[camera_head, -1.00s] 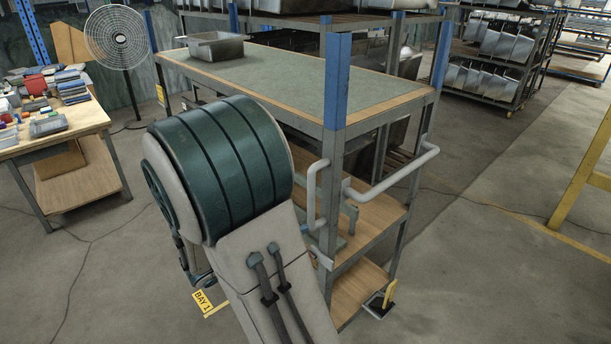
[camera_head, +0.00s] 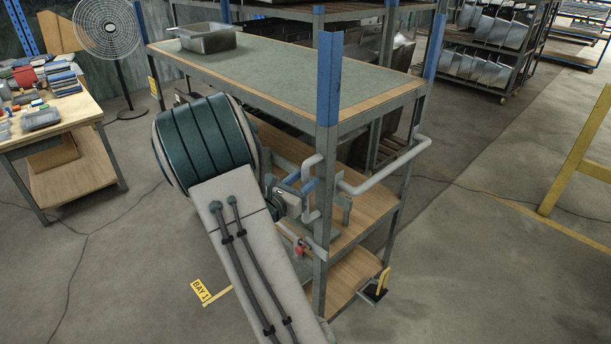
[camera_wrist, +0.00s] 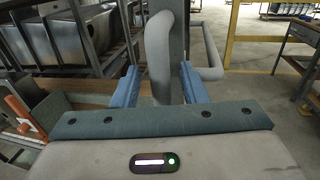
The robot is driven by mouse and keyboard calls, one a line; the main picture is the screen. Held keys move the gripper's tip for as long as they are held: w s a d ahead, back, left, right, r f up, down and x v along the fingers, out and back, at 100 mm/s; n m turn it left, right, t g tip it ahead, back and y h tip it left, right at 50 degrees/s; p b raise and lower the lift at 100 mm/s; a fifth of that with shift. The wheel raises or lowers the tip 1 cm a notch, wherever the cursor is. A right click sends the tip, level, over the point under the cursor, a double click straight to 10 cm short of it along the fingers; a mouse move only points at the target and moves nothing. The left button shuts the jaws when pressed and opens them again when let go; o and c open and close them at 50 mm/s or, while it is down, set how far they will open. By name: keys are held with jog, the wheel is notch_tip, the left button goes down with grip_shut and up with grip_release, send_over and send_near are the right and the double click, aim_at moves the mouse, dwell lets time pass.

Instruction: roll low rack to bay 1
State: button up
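The low rack (camera_head: 300,75) has a green top, wooden shelves and blue-tipped posts. Its grey tubular handle (camera_head: 385,177) sticks out at the near end. My gripper (camera_head: 312,187) is at the left part of this handle, partly hidden by the near post. In the wrist view, the upright handle tube (camera_wrist: 160,50) stands between the two blue fingers (camera_wrist: 160,88). The fingers are spread, with a gap showing at the left of the tube; contact on the right is unclear.
A metal tub (camera_head: 208,38) sits on the rack top. A yellow pedal (camera_head: 382,284) is at the rack's near foot. A worktable (camera_head: 75,115) and a fan (camera_head: 107,27) stand left, a yellow frame (camera_head: 575,150) right. Open floor lies in front and to the right.

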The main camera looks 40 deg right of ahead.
jog(key=shift+x, duration=0.8)
grip_shut()
jog(key=shift+w, duration=0.1)
jog(key=shift+w, duration=0.1)
